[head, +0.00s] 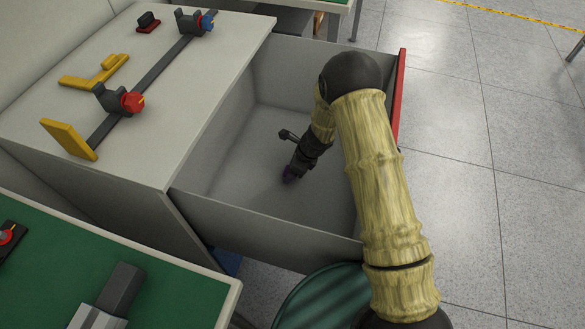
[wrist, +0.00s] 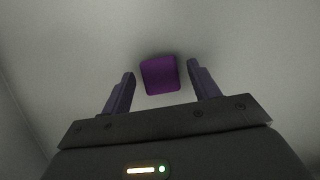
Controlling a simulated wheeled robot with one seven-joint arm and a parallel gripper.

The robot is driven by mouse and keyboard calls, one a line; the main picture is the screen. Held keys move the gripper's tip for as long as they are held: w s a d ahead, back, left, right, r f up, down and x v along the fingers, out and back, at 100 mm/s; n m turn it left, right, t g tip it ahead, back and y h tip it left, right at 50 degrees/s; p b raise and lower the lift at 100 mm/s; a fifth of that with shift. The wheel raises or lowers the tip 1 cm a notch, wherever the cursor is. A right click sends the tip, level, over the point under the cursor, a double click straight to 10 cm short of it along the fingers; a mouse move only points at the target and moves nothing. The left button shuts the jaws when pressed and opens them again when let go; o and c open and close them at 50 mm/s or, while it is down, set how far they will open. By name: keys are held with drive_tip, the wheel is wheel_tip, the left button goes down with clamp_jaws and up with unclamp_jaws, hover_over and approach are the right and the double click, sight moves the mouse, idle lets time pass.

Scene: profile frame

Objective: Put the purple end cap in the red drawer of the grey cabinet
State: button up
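The red drawer (head: 400,95) of the grey cabinet (head: 150,165) is pulled out; its red front is at the right and its grey inside is visible. My gripper (head: 289,174) reaches down inside the drawer, near its floor. The purple end cap (wrist: 160,75) shows in the wrist view between the two fingers, with a gap on each side. In the wrist view my gripper (wrist: 161,70) is open. The cap appears to rest on the grey drawer floor.
A rail with a red-knobbed clamp (head: 125,102) and a blue-knobbed clamp (head: 203,23) lies on the cabinet top, with yellow pieces (head: 95,72) beside it. A green-topped bench (head: 185,300) is at the lower left. My arm crosses the drawer's right side. Open floor lies to the right.

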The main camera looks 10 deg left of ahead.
drive_tip(key=shift+r, duration=0.1)
drive_tip(key=p+v, duration=0.4)
drive_tip(key=v, duration=0.8)
drive_tip(key=shift+r, duration=0.1)
idle(0.5)
wheel_tip(320, 180, up, 22)
drive_tip(key=p, duration=2.2)
